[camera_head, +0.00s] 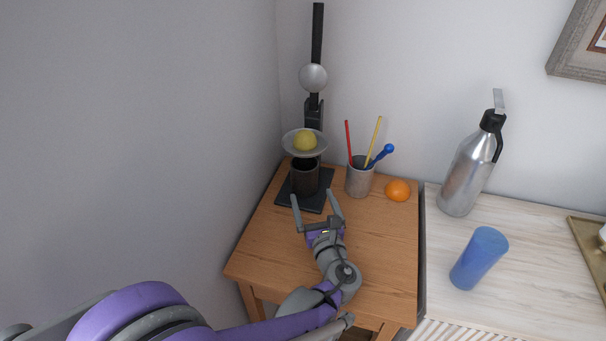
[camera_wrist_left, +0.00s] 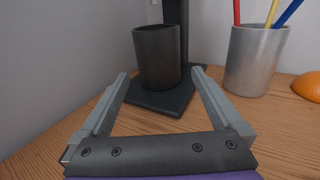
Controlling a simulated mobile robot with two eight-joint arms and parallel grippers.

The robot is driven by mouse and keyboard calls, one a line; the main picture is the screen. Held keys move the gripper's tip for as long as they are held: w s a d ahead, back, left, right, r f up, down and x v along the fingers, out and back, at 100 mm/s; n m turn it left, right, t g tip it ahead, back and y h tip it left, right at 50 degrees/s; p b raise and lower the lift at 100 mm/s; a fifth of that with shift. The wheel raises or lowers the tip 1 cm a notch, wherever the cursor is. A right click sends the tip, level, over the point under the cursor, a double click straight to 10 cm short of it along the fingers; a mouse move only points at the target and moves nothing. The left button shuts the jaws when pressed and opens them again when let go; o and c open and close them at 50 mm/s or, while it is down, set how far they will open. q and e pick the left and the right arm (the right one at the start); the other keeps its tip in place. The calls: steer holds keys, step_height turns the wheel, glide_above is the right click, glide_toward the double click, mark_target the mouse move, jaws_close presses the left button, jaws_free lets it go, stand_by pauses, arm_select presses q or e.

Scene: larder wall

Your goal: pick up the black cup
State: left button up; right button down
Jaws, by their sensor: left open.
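The black cup (camera_head: 305,178) stands upright on the dark base plate (camera_head: 318,201) of a juicer-like stand, below a clear dish. In the left wrist view the cup (camera_wrist_left: 157,57) is straight ahead, beyond the fingertips. My left gripper (camera_head: 313,198) is open and empty, low over the wooden table, with its fingers pointing at the cup. In the left wrist view the gripper (camera_wrist_left: 160,72) has its fingertips to either side of the cup's lower part and short of it, with no contact visible. My right gripper is not in view.
A lemon (camera_head: 304,141) lies in the dish (camera_head: 292,147) above the cup. A holder (camera_head: 358,182) with a few utensils and an orange (camera_head: 397,190) stand to the right. A metal bottle (camera_head: 467,170) and blue tumbler (camera_head: 479,259) stand on the pale counter. The wooden table (camera_head: 385,250) is clear in front.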

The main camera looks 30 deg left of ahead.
mark_target(305, 167)
arm_select(q)
steer(key=x, duration=0.9)
steer(key=shift+a, duration=0.15)
steer(key=c, duration=1.4)
steer(key=shift+r, duration=0.1)
steer(key=shift+r+p, duration=0.4)
steer(key=shift+r, duration=1.15)
steer(key=shift+s+d+r, duration=0.2)
steer(key=v, duration=1.7)
steer(key=shift+s+d, duration=0.2)
steer(key=shift+d, duration=0.05)
